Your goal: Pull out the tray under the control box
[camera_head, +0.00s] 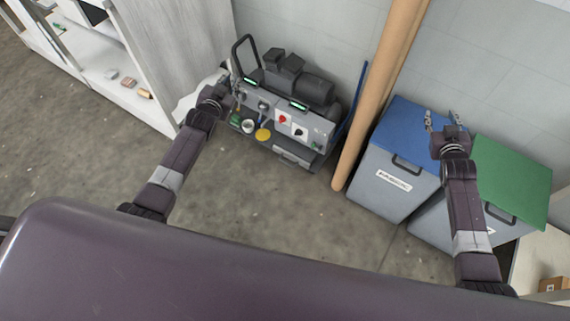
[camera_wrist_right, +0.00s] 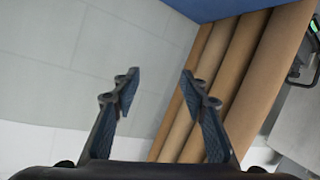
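The grey control box (camera_head: 303,127) has red and dark knobs and small green displays. It is part of a machine against the back wall in the head view. A pale grey tray front (camera_head: 293,152) shows low under the box, close to its underside. My left gripper (camera_head: 224,88) is at the machine's left end, up and left of the tray; its fingers blend with the dark parts, so their opening is unclear. My right gripper (camera_head: 442,117) is over the bins, far right of the tray. It is open and empty in the right wrist view (camera_wrist_right: 158,85).
Brown rolls (camera_head: 380,95) lean on the wall right of the machine. A blue-lidded bin (camera_head: 400,130) and a green-lidded bin (camera_head: 505,180) stand further right. White shelves (camera_head: 110,70) stand at the left. The floor (camera_head: 270,200) before the machine is clear.

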